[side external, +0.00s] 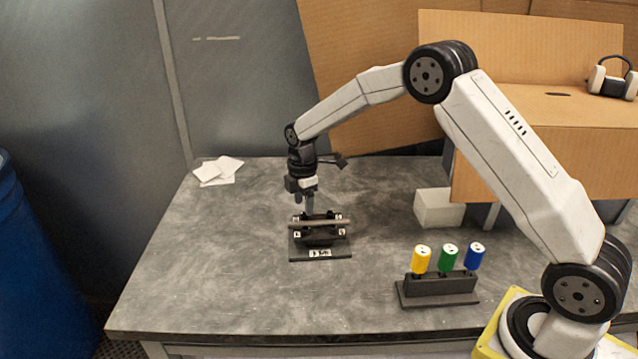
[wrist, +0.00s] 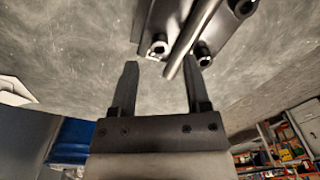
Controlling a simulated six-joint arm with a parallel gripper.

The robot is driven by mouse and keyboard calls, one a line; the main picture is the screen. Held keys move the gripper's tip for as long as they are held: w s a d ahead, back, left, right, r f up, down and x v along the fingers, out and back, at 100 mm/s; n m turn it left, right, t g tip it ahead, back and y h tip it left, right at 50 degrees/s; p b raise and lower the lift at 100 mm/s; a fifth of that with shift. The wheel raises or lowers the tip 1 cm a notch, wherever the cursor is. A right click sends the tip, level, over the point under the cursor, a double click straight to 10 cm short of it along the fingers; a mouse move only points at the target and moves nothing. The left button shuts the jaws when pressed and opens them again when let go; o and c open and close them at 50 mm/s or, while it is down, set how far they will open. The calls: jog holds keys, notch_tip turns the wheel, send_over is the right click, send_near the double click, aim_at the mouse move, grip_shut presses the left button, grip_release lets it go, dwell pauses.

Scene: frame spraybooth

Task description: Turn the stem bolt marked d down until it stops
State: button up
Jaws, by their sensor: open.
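A dark clamp fixture (side external: 320,240) with a grey bar (side external: 332,223) across its top stands on the table. Small white letter tags sit by its corners, too small to read surely, so I cannot tell which bolt is d. In the wrist view the bar (wrist: 190,42) runs diagonally between round bolt heads, one at the left (wrist: 160,47), one right of the bar (wrist: 203,51) and one farther up (wrist: 244,7). My gripper (side external: 309,207) is over the back left of the fixture. In the wrist view its two fingers (wrist: 162,66) are apart with nothing between them.
A dark rack (side external: 440,287) holds yellow (side external: 421,258), green (side external: 448,255) and blue (side external: 474,256) handled tools right of the fixture. A white block (side external: 438,208) and cardboard (side external: 540,150) stand behind. Papers (side external: 217,170) lie back left. The table's front left is clear.

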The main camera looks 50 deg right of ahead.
aim_at(305, 216)
jog(key=shift+f, duration=1.45)
grip_shut()
